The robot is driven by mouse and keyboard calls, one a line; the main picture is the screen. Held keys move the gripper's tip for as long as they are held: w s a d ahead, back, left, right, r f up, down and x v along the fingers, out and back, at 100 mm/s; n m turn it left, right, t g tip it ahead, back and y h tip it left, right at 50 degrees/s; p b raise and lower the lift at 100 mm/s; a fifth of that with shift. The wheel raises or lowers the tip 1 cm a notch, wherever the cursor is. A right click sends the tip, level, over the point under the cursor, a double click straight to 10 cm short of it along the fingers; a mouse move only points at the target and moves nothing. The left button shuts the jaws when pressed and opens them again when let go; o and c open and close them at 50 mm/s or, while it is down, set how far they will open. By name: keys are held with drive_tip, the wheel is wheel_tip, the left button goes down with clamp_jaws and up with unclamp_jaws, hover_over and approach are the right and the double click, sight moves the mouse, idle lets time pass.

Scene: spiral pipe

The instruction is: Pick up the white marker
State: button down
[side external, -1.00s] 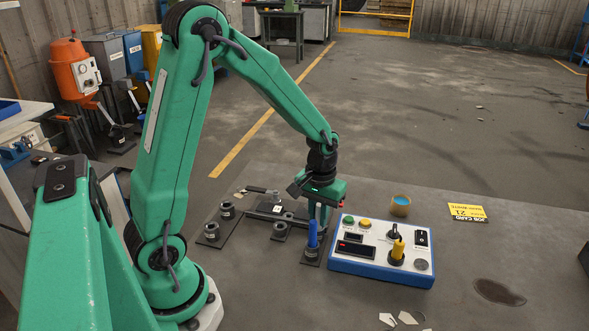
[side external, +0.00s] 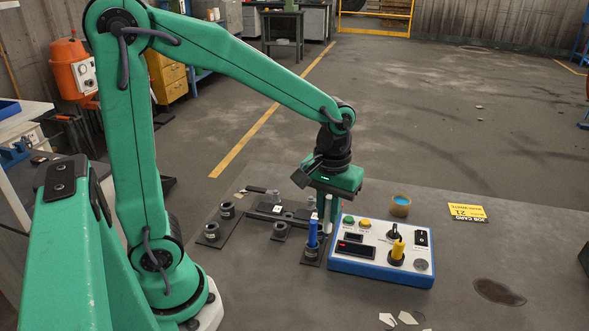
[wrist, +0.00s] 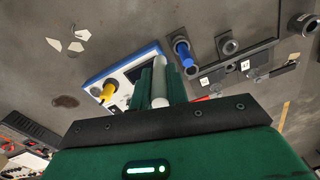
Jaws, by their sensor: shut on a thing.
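The white marker (side external: 327,214) is upright in the side external view, below my gripper (side external: 328,205) and beside the control box. In the wrist view the white marker (wrist: 158,82) lies between the two green fingers of my gripper (wrist: 159,80), which are shut on it. The marker's lower end is partly hidden behind the blue marker and control box in the side external view, so I cannot tell whether it touches anything. A blue marker (side external: 313,232) stands in a dark holder (side external: 312,252) just in front and to the left.
A blue-edged control box (side external: 381,254) with a yellow handle (side external: 397,250) stands right of the marker. Several empty dark holders (side external: 227,210) stand to the left. The table's right side is mostly clear.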

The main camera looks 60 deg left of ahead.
drive_tip(key=shift+s+d+r, duration=0.25)
drive_tip(key=shift+d+r, duration=0.1)
drive_tip(key=shift+d, duration=0.2)
drive_tip(key=shift+s+d+r, duration=0.2)
drive_tip(key=shift+d+r, duration=0.1)
drive_tip(key=shift+d, duration=0.2)
drive_tip(key=shift+a, duration=0.1)
drive_tip(key=w+a+f, duration=0.1)
drive_tip(key=w+a, duration=0.1)
drive_tip(key=a, duration=0.7)
drive_tip(key=w+a+f, duration=0.1)
drive_tip(key=w+a, duration=0.2)
drive_tip(key=a, duration=0.7)
drive_tip(key=shift+f, duration=0.3)
drive_tip(key=shift+f, duration=2.8)
drive_tip(key=shift+f, duration=0.65)
